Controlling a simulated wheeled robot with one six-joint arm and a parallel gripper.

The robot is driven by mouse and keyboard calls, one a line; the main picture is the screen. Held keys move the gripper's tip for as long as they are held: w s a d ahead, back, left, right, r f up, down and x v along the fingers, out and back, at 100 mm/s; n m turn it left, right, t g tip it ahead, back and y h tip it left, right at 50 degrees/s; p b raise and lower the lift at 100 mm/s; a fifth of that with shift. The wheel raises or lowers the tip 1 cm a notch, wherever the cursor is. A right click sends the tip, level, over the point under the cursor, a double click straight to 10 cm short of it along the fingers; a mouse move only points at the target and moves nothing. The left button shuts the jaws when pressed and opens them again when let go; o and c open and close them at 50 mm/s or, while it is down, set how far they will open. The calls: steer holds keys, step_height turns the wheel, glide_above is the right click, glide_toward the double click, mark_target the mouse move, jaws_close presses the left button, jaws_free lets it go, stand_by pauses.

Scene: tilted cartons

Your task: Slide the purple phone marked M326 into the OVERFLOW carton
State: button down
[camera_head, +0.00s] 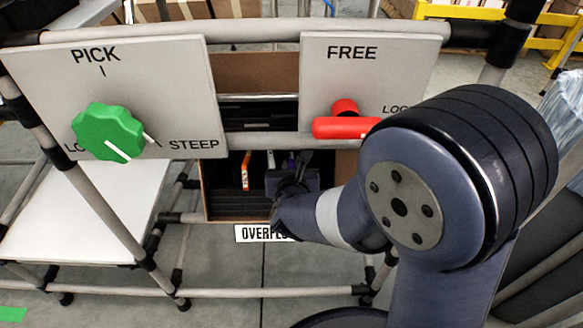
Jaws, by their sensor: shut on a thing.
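The OVERFLOW carton (204,192) is a brown box with dark slots inside, behind the frame's lower middle opening. Its white label (252,233) hangs below it, partly covered by my arm. My gripper (293,170) is at the carton's front opening, right of its middle, small and dark in the view. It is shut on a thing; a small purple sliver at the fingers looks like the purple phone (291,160). The M326 mark cannot be read. I cannot tell how far the phone is inside the carton. My arm hides the carton's lower right.
An orange item (245,170) stands upright in the carton, left of my gripper. A grey tube (270,141) crosses above the opening. A PICK panel with a green knob (108,132) is at left; a FREE panel with a red handle (345,126) is at right, close to my arm.

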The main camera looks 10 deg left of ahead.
steer(key=shift+f+x, duration=0.25)
steer(key=shift+x, duration=1.55)
steer(key=shift+w+a+f, duration=0.1)
steer(key=shift+w+f, duration=0.15)
steer(key=shift+w, duration=0.2)
stand_by(0.7)
steer(key=c, duration=1.3)
jaws_free()
steer(key=shift+c, duration=0.2)
steer(key=shift+s, duration=0.1)
steer(key=shift+p+v, duration=0.45)
steer(key=shift+v, duration=4.05)
steer(key=shift+r, duration=0.15)
